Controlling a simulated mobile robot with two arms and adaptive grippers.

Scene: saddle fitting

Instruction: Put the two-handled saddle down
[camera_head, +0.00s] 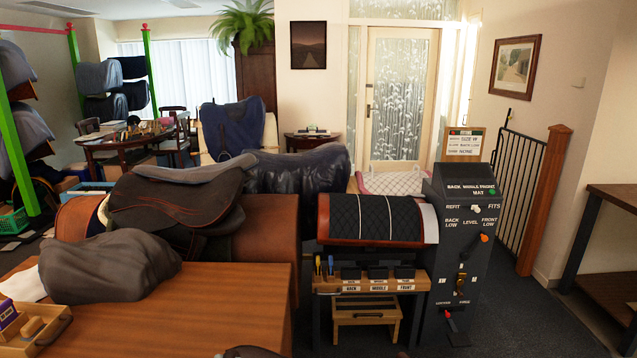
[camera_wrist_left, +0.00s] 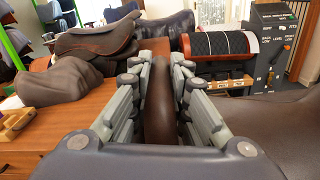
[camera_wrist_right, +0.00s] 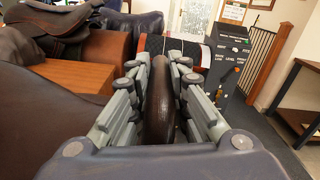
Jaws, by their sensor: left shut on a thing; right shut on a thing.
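The two-handled saddle is a smooth dark brown body, filling the right side of the left wrist view (camera_wrist_left: 275,122) and the left side of the right wrist view (camera_wrist_right: 35,125). My left gripper (camera_wrist_left: 160,64) is shut on one brown handle (camera_wrist_left: 158,125). My right gripper (camera_wrist_right: 159,68) is shut on the other handle (camera_wrist_right: 158,112). The saddle hangs between my two grippers. In the head view only dark tips show at the bottom edge, and I cannot tell which parts they are. What lies under the saddle is hidden.
A wooden bench (camera_head: 235,290) at left bears a grey-brown draped lump (camera_head: 108,265) and a small tray (camera_head: 40,328). A brown saddle (camera_head: 180,205) sits behind it. A quilted black pad (camera_head: 375,218) lies on a stand beside a dark control panel (camera_head: 460,260). Carpet (camera_head: 545,315) is clear at right.

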